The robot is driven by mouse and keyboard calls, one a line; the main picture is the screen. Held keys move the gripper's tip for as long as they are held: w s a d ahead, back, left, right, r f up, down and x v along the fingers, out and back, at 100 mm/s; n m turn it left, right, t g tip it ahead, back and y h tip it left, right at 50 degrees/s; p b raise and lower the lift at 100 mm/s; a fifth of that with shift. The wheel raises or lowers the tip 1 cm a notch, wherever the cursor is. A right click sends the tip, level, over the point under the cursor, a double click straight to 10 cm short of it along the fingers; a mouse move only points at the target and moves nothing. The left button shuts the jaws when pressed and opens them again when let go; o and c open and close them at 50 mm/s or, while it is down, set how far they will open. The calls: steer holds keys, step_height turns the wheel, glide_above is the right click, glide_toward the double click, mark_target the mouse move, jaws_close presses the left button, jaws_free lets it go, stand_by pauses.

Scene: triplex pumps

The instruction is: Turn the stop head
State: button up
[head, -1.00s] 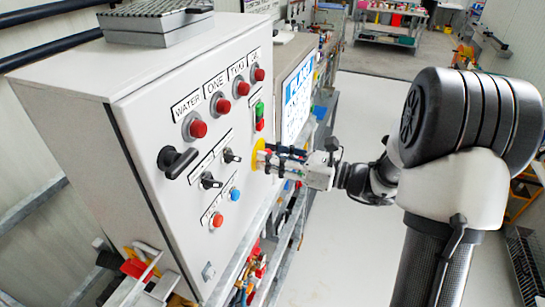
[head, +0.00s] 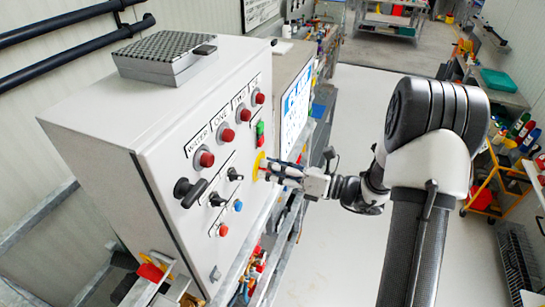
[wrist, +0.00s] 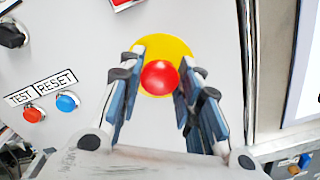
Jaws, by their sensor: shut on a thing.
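The stop head is a round red knob (wrist: 159,77) in front of a yellow disc (wrist: 178,47) on the front of a grey-white control cabinet (head: 100,140). In the head view only the yellow disc (head: 259,165) shows clearly; my gripper covers the red head. My gripper (wrist: 159,80) reaches the panel from the front, with one blue-padded finger on each side of the red head. It is shut on the stop head. In the head view my gripper (head: 272,170) meets the panel at the yellow disc.
On the same panel are red lamps (head: 206,159), a black rotary handle (head: 188,192), black selector switches (head: 235,174), a green button (head: 260,128), and orange-red TEST (wrist: 33,114) and blue RESET (wrist: 67,102) buttons. Rails run below the cabinet. Open floor (head: 330,260) lies to the right.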

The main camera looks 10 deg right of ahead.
steer(key=shift+m, duration=0.3)
steer(key=o, duration=1.1)
steer(key=v, duration=1.2)
